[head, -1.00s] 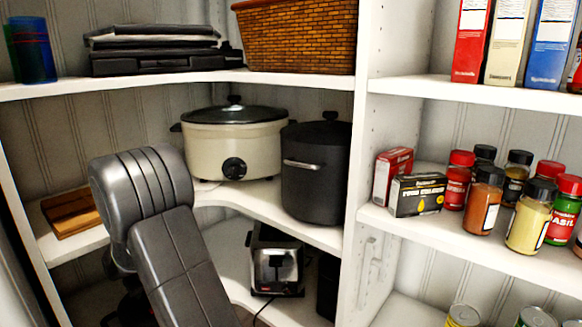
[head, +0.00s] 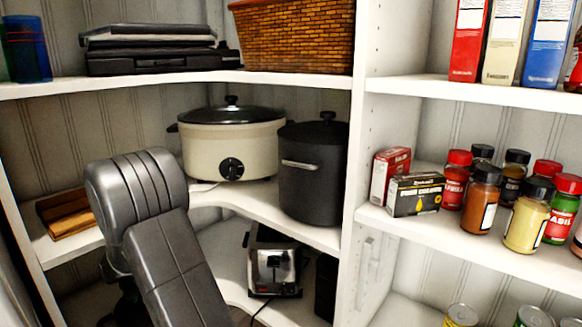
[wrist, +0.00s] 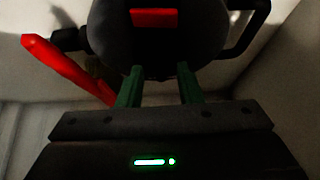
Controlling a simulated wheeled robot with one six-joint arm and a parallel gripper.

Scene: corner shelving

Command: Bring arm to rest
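My arm's grey links stand at the lower left of the head view, bent at a rounded joint in front of the corner shelves. My gripper does not show there. In the wrist view, the two green fingers of my gripper (wrist: 160,88) stand apart with a gap between them, so it is open. I see nothing held between them. A dark rounded body with a red rectangle lies beyond the fingers, and a red bar is at the left; I cannot tell what they are.
The middle shelf (head: 325,236) holds a cream slow cooker (head: 232,150) and a black pot (head: 314,175). A toaster (head: 273,262) is below. A wooden block (head: 67,215) lies behind my arm at left. Spice jars (head: 527,215) and small boxes (head: 415,193) crowd the right shelf.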

